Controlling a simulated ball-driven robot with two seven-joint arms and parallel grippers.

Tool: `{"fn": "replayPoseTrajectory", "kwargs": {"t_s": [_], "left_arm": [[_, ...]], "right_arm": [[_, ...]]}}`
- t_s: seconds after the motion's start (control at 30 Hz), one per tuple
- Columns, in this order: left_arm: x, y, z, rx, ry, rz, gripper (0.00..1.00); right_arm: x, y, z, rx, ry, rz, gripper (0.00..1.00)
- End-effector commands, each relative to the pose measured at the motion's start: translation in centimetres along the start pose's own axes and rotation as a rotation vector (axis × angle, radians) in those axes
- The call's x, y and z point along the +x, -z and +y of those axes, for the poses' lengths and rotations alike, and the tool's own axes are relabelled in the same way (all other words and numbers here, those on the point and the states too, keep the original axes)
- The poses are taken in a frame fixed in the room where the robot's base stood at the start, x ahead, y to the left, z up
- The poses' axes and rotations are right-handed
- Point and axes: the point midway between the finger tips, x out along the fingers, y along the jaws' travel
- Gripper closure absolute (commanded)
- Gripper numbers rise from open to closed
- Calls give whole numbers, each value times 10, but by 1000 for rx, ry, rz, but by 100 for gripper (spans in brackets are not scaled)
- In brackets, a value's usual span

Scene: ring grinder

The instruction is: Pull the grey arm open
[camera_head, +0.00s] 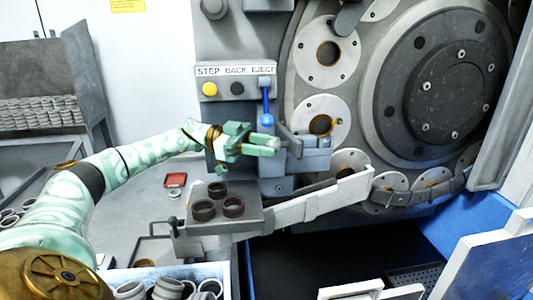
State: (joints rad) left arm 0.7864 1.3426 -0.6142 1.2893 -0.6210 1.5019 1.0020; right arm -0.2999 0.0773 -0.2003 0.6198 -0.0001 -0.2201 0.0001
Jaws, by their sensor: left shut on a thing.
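The grey arm (290,141) is a slanted bar beside a blue-grey block (316,160) on the front of the grinder, left of the large disc. My left gripper (271,146), pale green, reaches in from the left. It is shut on the grey arm at the arm's left side, and its fingers hide part of the contact. My right gripper is not in view.
A blue-tipped lever (267,105) hangs just above my left gripper, under the "STEP BACK EJECT" label (236,70). A grey tray (245,217) with several dark rings sits below. A white chute (315,200) runs rightward, and a bin of rings (215,270) stands at the bottom.

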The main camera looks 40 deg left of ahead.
Motion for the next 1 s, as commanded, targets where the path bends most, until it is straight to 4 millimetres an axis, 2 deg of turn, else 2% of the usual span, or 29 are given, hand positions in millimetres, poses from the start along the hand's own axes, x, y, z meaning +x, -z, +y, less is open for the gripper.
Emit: {"fn": "replayPoseTrajectory", "kwargs": {"t_s": [0.37,0.4,0.47,0.77,0.87,1.0], "left_arm": [[2,-2,2,-3,-13,0,100],[2,-2,2,-3,-13,0,66],[2,-2,2,-3,-12,0,49],[-1,-1,1,-1,-8,0,48],[-11,-1,0,-2,-5,-1,48],[-37,-2,0,-2,-5,-2,48]], "right_arm": [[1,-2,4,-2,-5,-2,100],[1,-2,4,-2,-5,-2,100],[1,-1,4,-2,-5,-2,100],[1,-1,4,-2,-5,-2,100],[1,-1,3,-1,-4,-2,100],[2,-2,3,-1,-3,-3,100]]}}
